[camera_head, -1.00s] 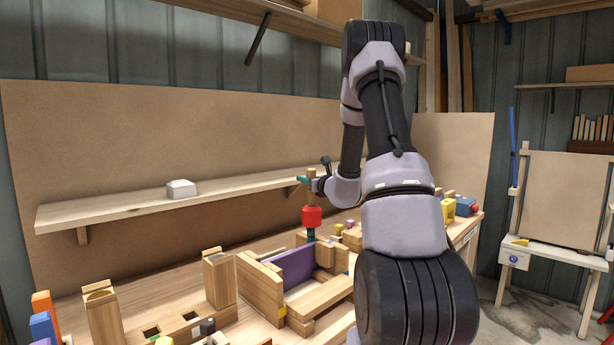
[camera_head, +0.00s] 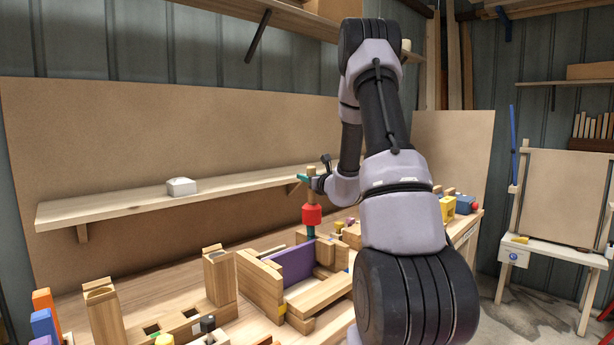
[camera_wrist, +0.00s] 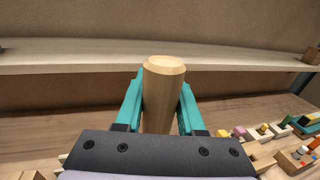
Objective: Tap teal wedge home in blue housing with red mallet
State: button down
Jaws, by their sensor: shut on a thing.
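My gripper (camera_head: 311,180), with teal fingers, is shut on the wooden handle of the red mallet (camera_head: 312,214). The mallet is upright with its red head below my gripper, over the workbench. In the wrist view my gripper (camera_wrist: 161,105) has a finger on each side of the handle (camera_wrist: 163,75); the head is hidden there. A dark teal piece (camera_head: 311,232) shows directly under the red head. I cannot tell whether it is the wedge or part of the mallet, or whether they touch. I cannot clearly make out the blue housing.
A wooden frame with a purple panel (camera_head: 292,264) stands left of the mallet. Wooden posts (camera_head: 219,277) and coloured blocks stand at the left. A yellow block (camera_head: 447,208) and a blue block (camera_head: 465,204) are at the right end. A shelf (camera_head: 130,204) runs behind.

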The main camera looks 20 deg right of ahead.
notch_tip(320, 180, up, 8)
jog(key=shift+f, duration=0.2)
dwell(0.4)
